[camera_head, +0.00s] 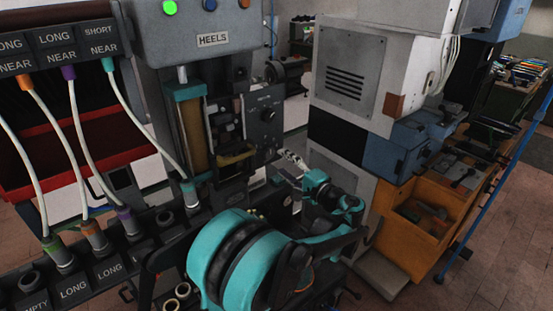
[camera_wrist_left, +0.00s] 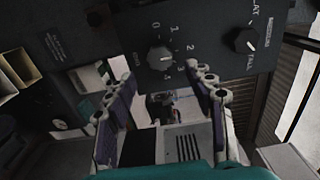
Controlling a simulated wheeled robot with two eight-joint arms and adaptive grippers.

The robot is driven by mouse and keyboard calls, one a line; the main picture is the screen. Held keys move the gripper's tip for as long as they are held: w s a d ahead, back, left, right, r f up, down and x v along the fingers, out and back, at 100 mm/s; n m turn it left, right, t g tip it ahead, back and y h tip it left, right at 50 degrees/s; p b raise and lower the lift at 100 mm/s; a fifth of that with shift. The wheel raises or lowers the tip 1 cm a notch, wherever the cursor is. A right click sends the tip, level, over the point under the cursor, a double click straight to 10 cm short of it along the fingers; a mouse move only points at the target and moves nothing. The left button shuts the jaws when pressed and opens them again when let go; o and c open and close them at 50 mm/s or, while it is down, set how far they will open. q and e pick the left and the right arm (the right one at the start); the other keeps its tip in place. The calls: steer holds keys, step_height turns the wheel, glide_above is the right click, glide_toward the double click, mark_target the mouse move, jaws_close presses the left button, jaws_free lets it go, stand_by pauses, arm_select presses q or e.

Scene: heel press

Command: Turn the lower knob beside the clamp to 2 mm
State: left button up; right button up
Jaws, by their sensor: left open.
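The dark control panel (camera_head: 264,125) stands beside the clamp, below the HEELS sign. Its upper knob (camera_head: 268,115) shows in the head view, and in the left wrist view the same knob (camera_wrist_left: 243,40) has a FLAT/TALL scale. The lower knob (camera_wrist_left: 160,57) has a scale of numbers from 0 to 4 and sits just beyond the fingertips. I cannot read its pointer surely, and it is not clear in the head view. My left gripper (camera_wrist_left: 167,86) is open and empty, its two fingers spread below the knob; it also shows in the head view (camera_head: 291,158). My right gripper is not in view.
The clamp's yellowish column (camera_head: 192,132) stands left of the panel. A rack (camera_head: 110,268) with hoses and labelled sockets runs along the left. A grey cabinet (camera_head: 350,75) and an orange workbench (camera_head: 400,225) stand to the right.

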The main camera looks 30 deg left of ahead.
arm_select(q)
steer(key=v, duration=0.6)
steer(key=shift+d, duration=0.2)
steer(key=shift+s, duration=0.1)
